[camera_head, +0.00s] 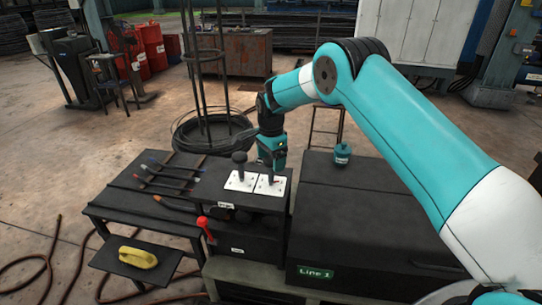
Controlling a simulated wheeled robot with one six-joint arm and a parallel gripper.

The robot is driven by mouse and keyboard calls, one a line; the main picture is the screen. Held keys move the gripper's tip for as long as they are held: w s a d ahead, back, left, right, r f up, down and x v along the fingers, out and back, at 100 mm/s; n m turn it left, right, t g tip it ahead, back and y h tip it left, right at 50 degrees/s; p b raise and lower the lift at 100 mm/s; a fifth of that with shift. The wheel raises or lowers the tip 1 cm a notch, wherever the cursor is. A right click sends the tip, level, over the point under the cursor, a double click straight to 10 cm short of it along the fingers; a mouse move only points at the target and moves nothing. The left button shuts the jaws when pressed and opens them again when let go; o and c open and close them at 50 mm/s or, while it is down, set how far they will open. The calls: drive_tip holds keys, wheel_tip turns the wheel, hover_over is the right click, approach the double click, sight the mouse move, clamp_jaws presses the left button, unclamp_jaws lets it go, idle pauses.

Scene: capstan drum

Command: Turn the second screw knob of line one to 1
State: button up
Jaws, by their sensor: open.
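Two white plates sit side by side on top of a dark control box (240,201). A dark knob (239,160) with a rounded top stands upright on the left plate (233,185). On the right plate (263,189), a dark upright part shows under my gripper and is mostly hidden; I cannot tell knob from fingers there. My gripper (272,170) points down over the right plate. It is open, and I cannot tell whether its fingers are around the knob or touch it. The marks on the plates are too small to read.
A dark cabinet with a green "Line 1" label (315,272) stands right of the box. Several tools lie on the dark table (120,202) at left. A yellow object (138,257) rests on a lower shelf. Cables cross the floor.

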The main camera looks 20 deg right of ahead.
drive_tip(key=c, duration=0.9)
drive_tip(key=shift+n, duration=0.3)
